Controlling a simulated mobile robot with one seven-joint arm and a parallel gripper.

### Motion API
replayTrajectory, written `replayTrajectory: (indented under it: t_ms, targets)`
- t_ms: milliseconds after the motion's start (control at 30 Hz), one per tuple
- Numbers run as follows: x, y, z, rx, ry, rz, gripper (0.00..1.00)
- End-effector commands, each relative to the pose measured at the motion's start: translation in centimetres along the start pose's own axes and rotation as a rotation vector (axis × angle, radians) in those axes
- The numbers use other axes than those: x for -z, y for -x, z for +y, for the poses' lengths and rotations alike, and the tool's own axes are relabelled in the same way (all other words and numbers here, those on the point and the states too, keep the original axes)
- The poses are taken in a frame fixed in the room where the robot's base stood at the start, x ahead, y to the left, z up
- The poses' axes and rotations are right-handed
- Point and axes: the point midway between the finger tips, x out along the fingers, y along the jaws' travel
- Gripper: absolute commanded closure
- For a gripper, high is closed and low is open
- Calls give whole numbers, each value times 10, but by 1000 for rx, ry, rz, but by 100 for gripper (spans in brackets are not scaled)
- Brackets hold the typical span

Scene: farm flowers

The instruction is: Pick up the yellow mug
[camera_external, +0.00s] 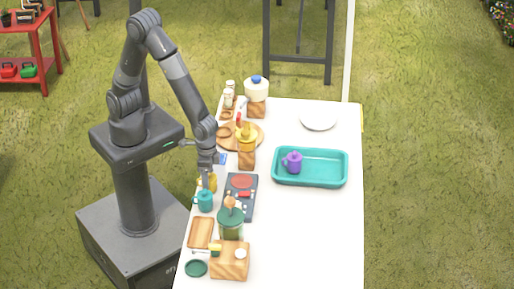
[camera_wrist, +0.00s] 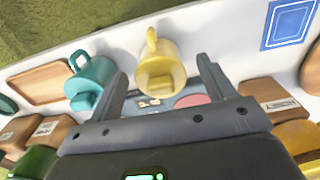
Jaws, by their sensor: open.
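The yellow mug (camera_external: 210,184) stands on the near left side of the white table, partly hidden by my gripper (camera_external: 207,178) above it. In the wrist view, the yellow mug (camera_wrist: 157,58) shows from above between the two spread fingers of my gripper (camera_wrist: 160,67), with its handle toward the top of the picture. My gripper is open. A gap shows between the mug and each finger. I cannot tell how far the fingertips are above the table.
A teal mug (camera_external: 204,201) stands close to the yellow one; it is left of the left finger in the wrist view (camera_wrist: 90,78). A dark stove (camera_external: 241,205) sits beside them. A purple mug (camera_external: 293,162) is in a teal tray (camera_external: 330,184). The table's right front is clear.

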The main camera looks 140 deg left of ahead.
Motion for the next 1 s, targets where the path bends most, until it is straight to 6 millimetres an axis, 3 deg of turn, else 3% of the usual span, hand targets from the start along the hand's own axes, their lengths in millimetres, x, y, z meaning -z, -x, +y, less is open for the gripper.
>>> replayTrajectory:
  t_ms: [167,433,1000]
  targets:
    - [0,-18,0,0,2,0,25]
    - [0,-20,0,0,1,1,25]
    - [0,-20,0,0,1,1,70]
